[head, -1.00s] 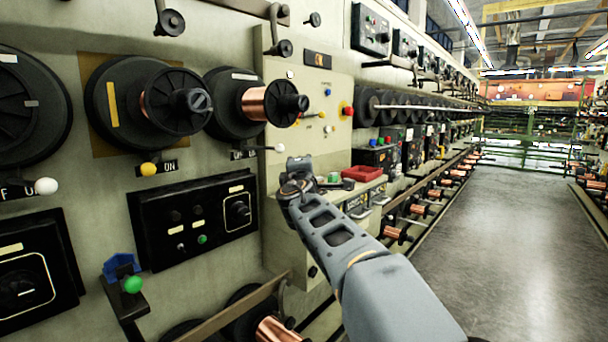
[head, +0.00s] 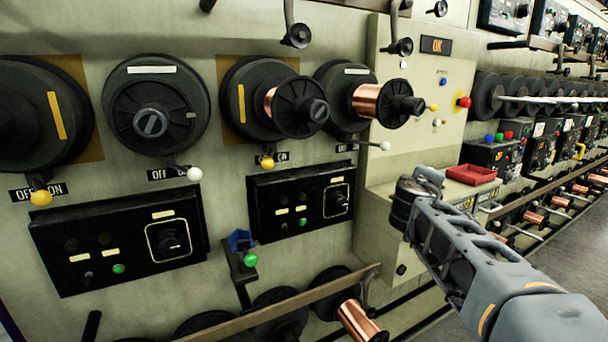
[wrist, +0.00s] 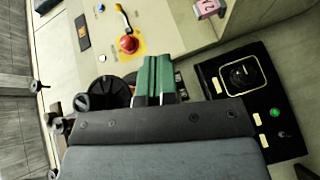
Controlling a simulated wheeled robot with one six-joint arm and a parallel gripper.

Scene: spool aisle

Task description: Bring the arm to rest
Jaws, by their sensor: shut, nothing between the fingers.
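My arm (head: 480,250) reaches in from the lower right of the head view, with its wrist end in front of the machine beside a red tray (head: 471,174). I cannot make out the fingers in the head view. In the wrist view my gripper (wrist: 154,76) shows two green finger pads pressed together, with nothing between them. The fingers point towards the machine panel and appear apart from it.
Spools, including a copper one (head: 372,101), line the machine. Levers with white (head: 194,174) and yellow (head: 41,198) knobs stick out below. Open floor (head: 575,240) lies right.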

